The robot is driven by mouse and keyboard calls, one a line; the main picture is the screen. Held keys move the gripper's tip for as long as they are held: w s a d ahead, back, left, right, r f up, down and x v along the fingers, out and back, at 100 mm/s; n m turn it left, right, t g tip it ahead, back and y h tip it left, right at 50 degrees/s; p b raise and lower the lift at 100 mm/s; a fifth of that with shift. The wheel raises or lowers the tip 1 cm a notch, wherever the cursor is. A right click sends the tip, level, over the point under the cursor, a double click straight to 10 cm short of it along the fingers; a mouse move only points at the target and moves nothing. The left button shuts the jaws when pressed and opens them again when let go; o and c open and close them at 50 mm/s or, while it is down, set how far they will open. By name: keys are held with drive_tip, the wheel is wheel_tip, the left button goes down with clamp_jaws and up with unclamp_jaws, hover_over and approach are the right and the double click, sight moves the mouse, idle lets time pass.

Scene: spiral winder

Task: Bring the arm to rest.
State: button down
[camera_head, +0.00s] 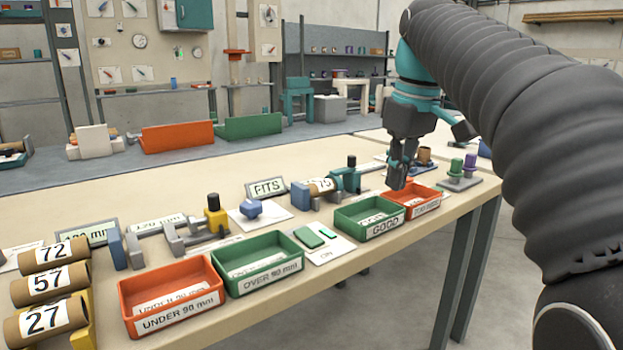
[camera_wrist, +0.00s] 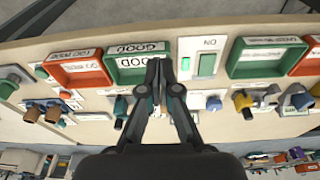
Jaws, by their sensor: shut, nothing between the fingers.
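My gripper (camera_head: 398,178) is shut and empty. In the head view it points down above the bench (camera_head: 290,192), over the orange-red tray (camera_head: 424,208) beside the green GOOD tray (camera_head: 372,229). In the wrist view the closed fingertips (camera_wrist: 157,66) appear in front of the GOOD tray (camera_wrist: 137,80). My arm crosses the right side of the head view and covers the area behind it.
Cardboard tubes marked 72, 57 and 27 (camera_head: 44,317) stack at the left. An UNDER 90 tray (camera_head: 172,318) and an OVER 90 tray (camera_head: 258,283) line the front edge. Clamp fixtures (camera_head: 214,215) and a tube in a holder (camera_head: 320,187) stand behind.

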drive_tip(key=s+d+f+m+t, duration=0.1)
drive_tip(key=s+f+m+t, duration=0.1)
drive_tip(key=s+f, duration=0.8)
drive_tip(key=s+f+m+t+h, duration=0.1)
drive_tip(key=s+f+m, duration=0.3)
drive_tip(key=s+f, duration=0.6)
wheel_tip(320, 180, down, 5)
drive_tip(key=shift+d+f+m+t, duration=0.2)
drive_tip(key=shift+d+m+t, duration=0.1)
drive_tip(key=shift+d+t, duration=0.1)
